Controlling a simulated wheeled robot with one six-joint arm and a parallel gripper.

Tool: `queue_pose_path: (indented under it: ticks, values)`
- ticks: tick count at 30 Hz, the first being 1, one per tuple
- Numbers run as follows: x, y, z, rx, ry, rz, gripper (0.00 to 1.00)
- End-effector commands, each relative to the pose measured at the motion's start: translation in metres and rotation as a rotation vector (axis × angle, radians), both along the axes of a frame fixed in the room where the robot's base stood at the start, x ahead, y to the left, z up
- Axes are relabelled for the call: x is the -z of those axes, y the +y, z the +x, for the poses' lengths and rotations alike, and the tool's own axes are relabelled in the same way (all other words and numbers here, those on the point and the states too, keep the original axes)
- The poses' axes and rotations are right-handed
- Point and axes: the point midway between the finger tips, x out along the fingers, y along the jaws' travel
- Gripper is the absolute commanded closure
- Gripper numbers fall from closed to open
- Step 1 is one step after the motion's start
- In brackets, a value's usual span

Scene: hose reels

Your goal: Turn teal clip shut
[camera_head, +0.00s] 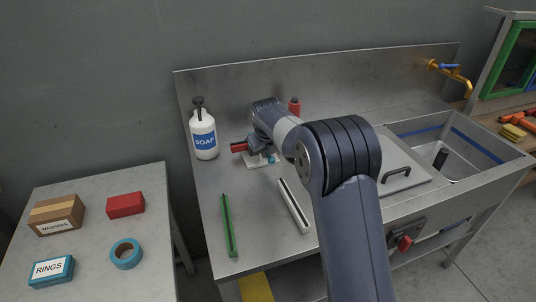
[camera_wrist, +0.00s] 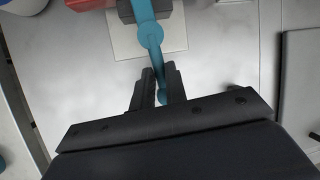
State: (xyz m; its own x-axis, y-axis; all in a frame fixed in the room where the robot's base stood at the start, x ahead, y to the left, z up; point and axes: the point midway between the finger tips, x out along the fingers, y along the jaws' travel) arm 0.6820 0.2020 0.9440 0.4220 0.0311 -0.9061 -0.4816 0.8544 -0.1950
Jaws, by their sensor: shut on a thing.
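The teal clip (camera_wrist: 151,36) shows in the wrist view as a bar with a round pivot, above a pale square plate (camera_wrist: 122,46). Its arm runs down from the pivot between the fingers of my gripper (camera_wrist: 160,88), which is shut on it. The clip's upper end passes over a dark block at the top edge and leaves the frame. In the head view a small teal piece of the clip (camera_head: 271,159) shows beside my wrist, on the steel counter. My arm hides most of the clip and the fingers there.
A red part (camera_head: 239,146) lies just left of my wrist. A soap bottle (camera_head: 203,133) stands left, and a red bottle (camera_head: 295,106) behind. A green strip (camera_head: 228,225) and a white strip (camera_head: 294,205) lie in front. The steel cover (camera_head: 403,172) and sink are right.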

Motion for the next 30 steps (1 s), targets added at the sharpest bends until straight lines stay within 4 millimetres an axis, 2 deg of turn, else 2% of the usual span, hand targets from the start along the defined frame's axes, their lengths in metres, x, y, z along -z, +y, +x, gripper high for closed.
queue_pose_path:
  ticks: [8,9,16,25,30]
  values:
    - [-0.001,0.001,0.0,-0.001,-0.002,0.001,1.0]
    - [-0.001,0.001,0.0,-0.001,-0.002,0.001,0.84]
    - [0.0,0.0,0.0,-0.001,-0.001,0.0,0.65]
    - [-0.003,0.0,-0.001,0.0,-0.002,0.001,0.65]
    - [-0.022,0.0,-0.01,-0.001,-0.003,0.002,0.65]
